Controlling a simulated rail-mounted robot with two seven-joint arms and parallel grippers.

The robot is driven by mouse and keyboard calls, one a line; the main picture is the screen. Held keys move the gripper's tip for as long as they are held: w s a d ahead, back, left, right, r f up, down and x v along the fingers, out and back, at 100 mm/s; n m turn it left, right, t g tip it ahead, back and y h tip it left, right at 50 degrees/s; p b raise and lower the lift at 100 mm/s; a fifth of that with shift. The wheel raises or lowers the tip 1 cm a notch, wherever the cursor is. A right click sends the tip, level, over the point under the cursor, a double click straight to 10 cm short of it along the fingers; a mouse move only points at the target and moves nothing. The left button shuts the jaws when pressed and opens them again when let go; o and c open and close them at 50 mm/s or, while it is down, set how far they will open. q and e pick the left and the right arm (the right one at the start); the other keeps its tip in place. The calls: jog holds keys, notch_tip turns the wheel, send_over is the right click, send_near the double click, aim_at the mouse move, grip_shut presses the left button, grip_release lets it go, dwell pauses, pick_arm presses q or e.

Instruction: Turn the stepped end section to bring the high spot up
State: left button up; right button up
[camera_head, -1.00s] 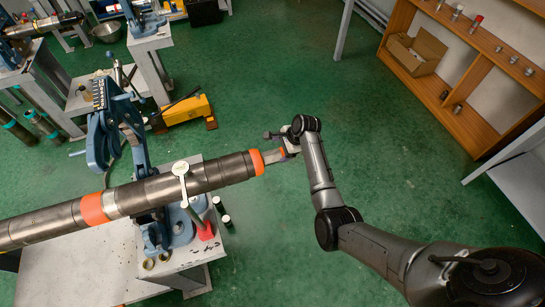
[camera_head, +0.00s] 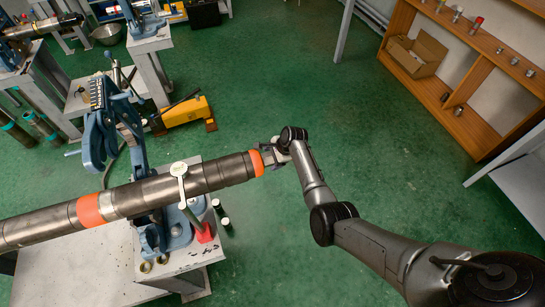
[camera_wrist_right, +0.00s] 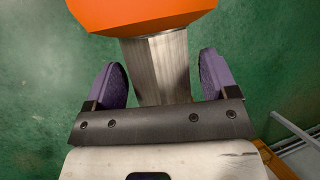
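A long grey pipe (camera_head: 150,190) lies across a blue pipe vise (camera_head: 178,228), with its right end jutting over the floor. An orange ring (camera_head: 256,162) marks that end, and a narrower metal end section (camera_wrist_right: 160,65) sticks out beyond it. My right gripper (camera_head: 271,154) is at this end section. In the right wrist view its two purple fingers (camera_wrist_right: 161,78) stand on either side of the bare metal, open, with a narrow gap on each side. The orange ring (camera_wrist_right: 140,15) lies just past the fingertips. The high spot cannot be made out. My left gripper is out of view.
A pale pointer-like fitting (camera_head: 179,170) stands at the pipe near the vise. Small black cylinders (camera_head: 221,213) and a red piece (camera_head: 205,233) are on the vise table (camera_head: 75,270). A yellow tool (camera_head: 187,111) lies behind. Green floor around my right arm is clear.

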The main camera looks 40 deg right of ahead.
jog(key=c, duration=0.8)
jog(key=shift+s+t+p, duration=0.15)
jog(key=shift+t+p, duration=0.55)
jog(key=shift+p, duration=0.25)
jog(key=shift+c, duration=0.2)
jog(key=shift+s+a+n+t+h+p, duration=0.1)
jog(key=shift+n+t+h+p, duration=0.25)
jog(key=shift+t, duration=0.35)
jog(key=shift+f+t, duration=0.15)
jog(key=shift+t, duration=0.25)
jog(key=shift+f+n+t+h+b, duration=0.25)
jog(key=shift+t+h+b, duration=0.15)
jog(key=shift+t, duration=0.3)
jog(key=shift+s+f+t+h+b, duration=0.15)
jog(key=shift+t+h+b, duration=0.1)
jog(key=shift+t+b, duration=0.85)
jog(key=shift+n+t+b, duration=0.3)
jog(key=shift+t+b, duration=0.1)
jog(key=shift+b, duration=0.05)
jog(key=shift+r, duration=0.2)
